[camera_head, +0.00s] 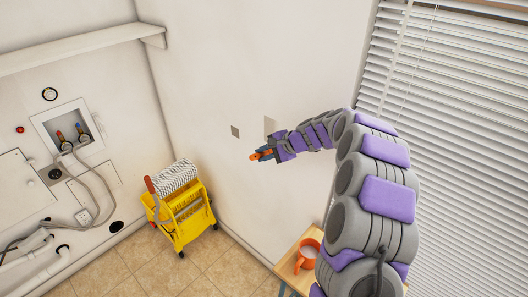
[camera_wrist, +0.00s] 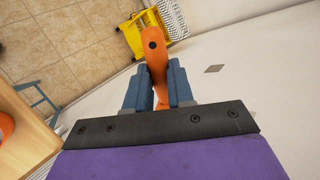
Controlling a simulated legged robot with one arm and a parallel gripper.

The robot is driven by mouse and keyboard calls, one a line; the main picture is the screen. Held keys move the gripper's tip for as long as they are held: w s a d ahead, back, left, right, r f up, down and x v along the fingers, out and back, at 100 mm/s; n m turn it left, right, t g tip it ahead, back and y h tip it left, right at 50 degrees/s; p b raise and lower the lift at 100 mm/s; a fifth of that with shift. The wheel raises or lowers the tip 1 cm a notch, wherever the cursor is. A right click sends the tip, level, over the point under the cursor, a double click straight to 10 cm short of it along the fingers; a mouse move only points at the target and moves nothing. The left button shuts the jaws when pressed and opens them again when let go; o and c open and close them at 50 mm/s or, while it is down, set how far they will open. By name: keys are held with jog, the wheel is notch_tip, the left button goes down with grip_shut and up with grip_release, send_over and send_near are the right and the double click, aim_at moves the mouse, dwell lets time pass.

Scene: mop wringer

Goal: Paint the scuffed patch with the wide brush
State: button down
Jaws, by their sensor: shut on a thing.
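My gripper (camera_head: 264,153) is shut on an orange handle, which I take to be the wide brush (camera_wrist: 155,42). In the wrist view the handle sticks out past the fingers and has a dark hole near its end. The bristles are not clearly seen. The gripper is held up near the white wall. A small grey square (camera_head: 235,131) on the wall, perhaps the scuffed patch, lies up and left of the gripper; it also shows in the wrist view (camera_wrist: 214,69). A paler upright rectangle (camera_head: 270,126) is on the wall just above the gripper.
An orange pot (camera_head: 301,263) with whitish content stands on a small wooden table (camera_head: 285,246) below my arm. A yellow mop bucket (camera_head: 184,222) with a mop stands on the tiles at the left. Window blinds (camera_head: 460,120) are at the right. The wall around the grey square is clear.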

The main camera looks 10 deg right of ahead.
jog(key=shift+w+a+f, duration=0.2)
jog(key=shift+w+f, duration=0.05)
jog(key=shift+f, duration=0.25)
jog(key=shift+w+a+f, duration=0.15)
jog(key=shift+w+f, duration=0.1)
jog(key=shift+f, duration=0.25)
jog(key=shift+w+a+p, duration=0.4)
jog(key=shift+w+a, duration=0.15)
jog(key=shift+w, duration=0.2)
jog(key=shift+r+p, duration=4.4)
jog(key=shift+r, duration=1.7)
jog(key=shift+f+b, duration=3.2)
jog(key=shift+f, duration=3.05)
notch_tip(320, 180, up, 12)
jog(key=w+a+p, duration=0.1)
jog(key=w+p, duration=0.1)
jog(key=p, duration=0.6)
jog(key=shift+w+a+r+p, duration=0.15)
jog(key=shift+a+r+p, duration=0.05)
jog(key=shift+a+p, duration=0.2)
jog(key=shift+f, duration=0.1)
